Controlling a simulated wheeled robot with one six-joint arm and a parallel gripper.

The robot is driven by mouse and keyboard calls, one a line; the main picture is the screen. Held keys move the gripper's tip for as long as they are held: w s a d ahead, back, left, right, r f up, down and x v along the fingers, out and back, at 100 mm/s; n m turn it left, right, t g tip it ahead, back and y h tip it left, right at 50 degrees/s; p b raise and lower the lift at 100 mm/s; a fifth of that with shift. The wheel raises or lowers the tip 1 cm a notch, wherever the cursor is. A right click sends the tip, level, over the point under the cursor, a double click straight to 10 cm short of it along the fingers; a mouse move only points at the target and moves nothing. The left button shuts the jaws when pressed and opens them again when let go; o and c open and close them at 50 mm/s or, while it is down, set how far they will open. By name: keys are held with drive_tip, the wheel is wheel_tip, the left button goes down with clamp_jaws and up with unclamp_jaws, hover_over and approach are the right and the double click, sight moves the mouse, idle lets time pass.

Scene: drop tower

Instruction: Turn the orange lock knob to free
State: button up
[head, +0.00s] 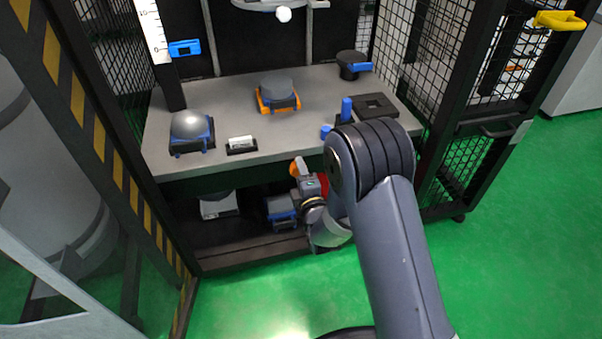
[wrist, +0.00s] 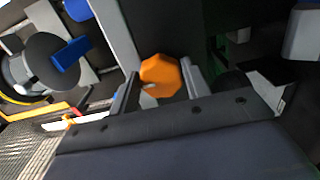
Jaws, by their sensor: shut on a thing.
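The orange lock knob (wrist: 160,74) is a faceted knob with a small pale mark near its lower left edge in the wrist view. My gripper (wrist: 160,80) has one finger on each side of it, shut on the knob. In the head view an orange part (head: 296,168) shows at the front of the tower, just below the table edge, beside my gripper (head: 305,178). My wrist and arm hide much of that area. The knob's free or locked marking cannot be read.
The grey table (head: 225,120) above holds a silver dome on a blue base (head: 190,130), an orange-based unit (head: 277,94) and a blue post (head: 346,108). A lower shelf (head: 250,245) holds a blue-and-grey unit (head: 281,210). Mesh panels stand at both sides. Green floor lies open at right.

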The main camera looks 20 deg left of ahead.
idle(0.3)
drive_tip(key=o, duration=1)
drive_tip(key=shift+c, duration=0.2)
drive_tip(key=shift+s, duration=0.1)
drive_tip(key=p+v, duration=0.2)
drive_tip(key=v, duration=0.8)
drive_tip(key=shift+s+d+p, duration=0.2)
drive_tip(key=shift+s+p, duration=0.1)
drive_tip(key=shift+w, duration=0.1)
drive_tip(key=b+x, duration=0.2)
drive_tip(key=x, duration=0.8)
drive_tip(key=shift+w+a+b, duration=0.2)
drive_tip(key=shift+w+b, duration=0.1)
